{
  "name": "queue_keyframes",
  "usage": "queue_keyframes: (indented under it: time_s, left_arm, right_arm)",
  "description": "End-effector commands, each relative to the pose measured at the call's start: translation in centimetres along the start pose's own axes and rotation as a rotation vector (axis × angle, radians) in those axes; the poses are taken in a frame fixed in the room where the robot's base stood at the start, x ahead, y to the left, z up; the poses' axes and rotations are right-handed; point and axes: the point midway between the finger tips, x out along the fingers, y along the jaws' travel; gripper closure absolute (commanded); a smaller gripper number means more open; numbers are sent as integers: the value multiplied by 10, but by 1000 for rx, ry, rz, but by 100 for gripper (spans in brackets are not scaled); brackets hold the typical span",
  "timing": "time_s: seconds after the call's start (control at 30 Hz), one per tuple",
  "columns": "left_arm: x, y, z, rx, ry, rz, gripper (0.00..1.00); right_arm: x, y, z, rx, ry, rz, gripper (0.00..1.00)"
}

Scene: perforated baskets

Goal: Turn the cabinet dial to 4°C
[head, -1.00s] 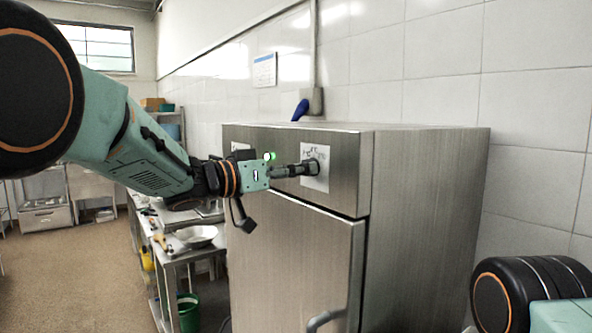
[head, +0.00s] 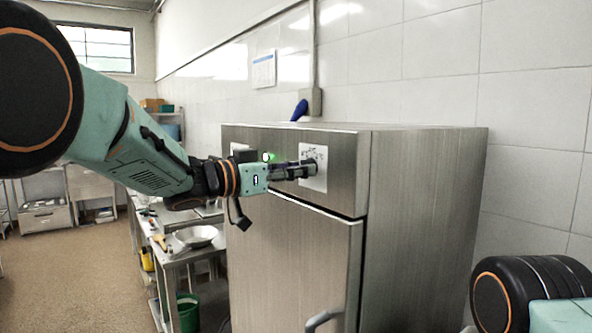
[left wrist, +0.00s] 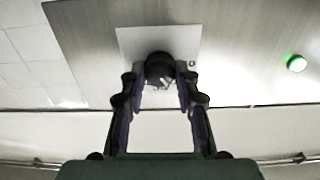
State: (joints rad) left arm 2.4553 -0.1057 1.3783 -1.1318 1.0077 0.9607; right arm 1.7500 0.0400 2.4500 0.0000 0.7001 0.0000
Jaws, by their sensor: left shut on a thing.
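The steel cabinet (head: 300,235) stands against the tiled wall. Its dial sits on a white label plate (head: 321,180) on the upper front panel. In the left wrist view the dark round dial (left wrist: 159,70) is between the fingertips, in front of the white plate (left wrist: 190,42). My left gripper (head: 308,170) reaches in from the left and is shut on the dial. In the left wrist view my left gripper (left wrist: 158,92) has a finger on each side of it. The dial's marks are too small to read. My right gripper is out of view.
A green lamp (head: 269,157) glows left of the dial; it also shows in the left wrist view (left wrist: 296,63). The cabinet door handle (head: 324,318) is low at the front. A steel table with a bowl (head: 196,236) stands to the left.

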Motion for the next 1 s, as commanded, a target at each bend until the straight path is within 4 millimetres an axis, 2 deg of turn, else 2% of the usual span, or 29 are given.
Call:
queue_keyframes:
  time_s: [0.5, 1.0]
  left_arm:
    - [0, 0, -1, 412, 5, -2, 100]
    - [0, 0, -2, 573, 4, -1, 100]
  right_arm:
    - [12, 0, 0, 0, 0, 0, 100]
    - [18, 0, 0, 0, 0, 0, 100]
